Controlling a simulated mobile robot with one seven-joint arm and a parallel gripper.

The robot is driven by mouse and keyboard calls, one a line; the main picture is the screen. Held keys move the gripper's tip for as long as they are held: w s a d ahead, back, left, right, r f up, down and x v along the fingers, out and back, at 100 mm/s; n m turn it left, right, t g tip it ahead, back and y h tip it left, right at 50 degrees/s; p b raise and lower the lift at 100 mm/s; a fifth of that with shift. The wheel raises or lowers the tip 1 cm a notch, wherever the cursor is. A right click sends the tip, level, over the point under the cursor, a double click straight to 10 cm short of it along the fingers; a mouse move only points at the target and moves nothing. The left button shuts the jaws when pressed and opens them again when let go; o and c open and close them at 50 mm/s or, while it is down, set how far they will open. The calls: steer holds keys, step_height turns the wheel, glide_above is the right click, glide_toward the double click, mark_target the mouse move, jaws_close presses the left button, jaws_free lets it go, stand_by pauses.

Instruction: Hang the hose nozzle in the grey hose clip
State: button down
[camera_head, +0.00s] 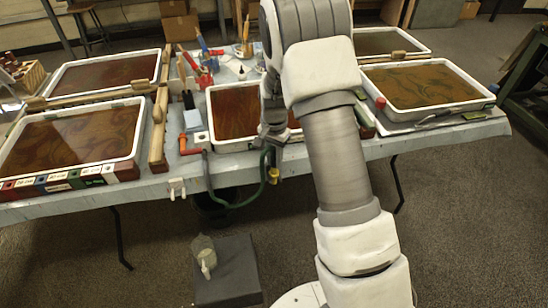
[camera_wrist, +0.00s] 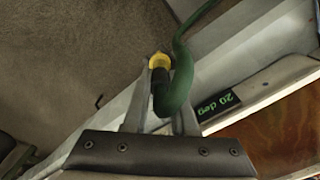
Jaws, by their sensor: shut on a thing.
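My gripper (camera_wrist: 158,78) is shut on the hose nozzle, which has a yellow ring (camera_wrist: 159,60) and a dark body, with the green hose (camera_wrist: 178,88) bending away from it. In the head view my gripper (camera_head: 271,152) hangs at the front table edge, partly hidden by my arm. The nozzle's yellow end (camera_head: 273,175) shows just below it, in front of the cloth. The hose (camera_head: 222,203) loops down from the red valve and back up to the gripper. A pale grey clip-like piece (camera_head: 177,188) sits on the table's front edge, left of the hose, apart from the nozzle.
A red valve (camera_head: 188,146) stands at the table edge. The middle tray (camera_head: 212,139) lies behind my gripper; trays left (camera_head: 137,152) and right (camera_head: 490,97) flank it. A bucket is under the table.

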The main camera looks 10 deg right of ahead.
steer(key=shift+f, duration=0.15)
steer(key=c, duration=0.6)
jaws_free()
steer(key=shift+c, duration=0.2)
step_height(320, 180, up, 18)
steer(key=p, duration=0.3)
steer(key=s+r+n+t+p, duration=0.35)
steer(key=s+r, duration=0.85)
steer(key=r, duration=0.4)
steer(key=s+r+n+t+p, duration=0.1)
steer(key=s+r+n+p, duration=0.1)
steer(key=s, duration=0.5)
steer(key=s+r+n+t+p, duration=0.1)
steer(key=s+r+n+p, duration=0.1)
steer(key=s, duration=0.6)
steer(key=shift+r+n, duration=0.45)
steer(key=shift+n, duration=0.3)
